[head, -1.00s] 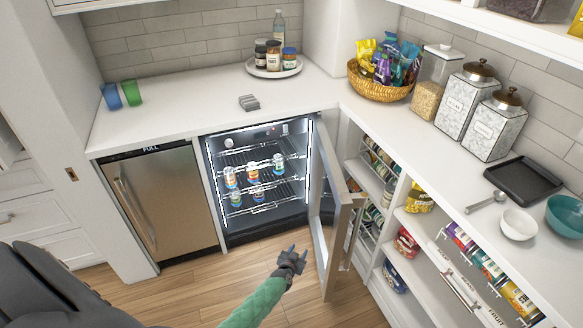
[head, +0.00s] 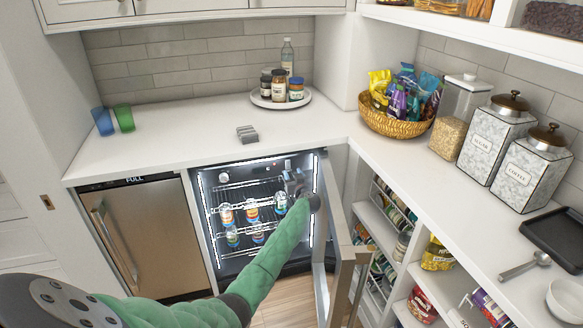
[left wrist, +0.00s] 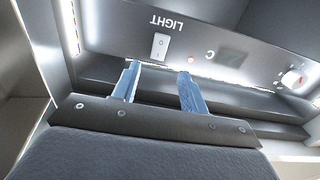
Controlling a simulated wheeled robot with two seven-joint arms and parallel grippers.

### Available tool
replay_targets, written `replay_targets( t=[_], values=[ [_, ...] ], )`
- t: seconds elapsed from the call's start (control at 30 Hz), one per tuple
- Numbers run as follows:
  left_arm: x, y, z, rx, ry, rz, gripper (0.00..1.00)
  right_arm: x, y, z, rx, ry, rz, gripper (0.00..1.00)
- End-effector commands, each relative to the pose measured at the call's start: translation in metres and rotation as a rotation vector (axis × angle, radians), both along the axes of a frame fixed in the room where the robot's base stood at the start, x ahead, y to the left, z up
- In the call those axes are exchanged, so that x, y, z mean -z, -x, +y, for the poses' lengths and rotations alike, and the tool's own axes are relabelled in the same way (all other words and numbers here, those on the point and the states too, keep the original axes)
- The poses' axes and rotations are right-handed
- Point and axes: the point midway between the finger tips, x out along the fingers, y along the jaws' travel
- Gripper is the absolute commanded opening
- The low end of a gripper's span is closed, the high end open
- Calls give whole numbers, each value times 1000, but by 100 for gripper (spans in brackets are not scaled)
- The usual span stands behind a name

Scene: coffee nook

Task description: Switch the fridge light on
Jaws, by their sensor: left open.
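The small fridge (head: 205,215) stands open under the counter, with bright strips along its inner edges. Its glass door (head: 335,270) is swung out to the right. My left gripper (head: 296,178) is inside the upper part of the fridge, partly hidden by my arm. In the left wrist view the white rocker light switch (left wrist: 160,46) sits on the inner panel under an upside-down LIGHT label (left wrist: 167,22). My open blue fingers (left wrist: 158,70) are empty and point at the panel; the left fingertip is close to the switch. I cannot tell whether they touch.
A red indicator (left wrist: 191,59) and a knob (left wrist: 292,78) are on the same panel. A steel appliance (head: 155,235) is left of the fridge, and open shelves (head: 400,270) are beyond the door.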

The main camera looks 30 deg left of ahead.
Motion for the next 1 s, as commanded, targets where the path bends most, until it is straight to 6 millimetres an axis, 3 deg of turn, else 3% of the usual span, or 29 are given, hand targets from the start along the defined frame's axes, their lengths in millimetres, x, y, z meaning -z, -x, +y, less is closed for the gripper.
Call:
replay_targets(
  t=[0.4,0.83,1.0],
  values=[
    [0,-34,39,2,-1,0,44,5,-2,3,-3,-8,-10,55],
    [0,-39,45,2,-1,1,44,5,-2,5,-4,-11,-12,55],
    [0,-38,45,2,-1,1,10,6,-2,5,-4,-10,-12,55]
  ],
)
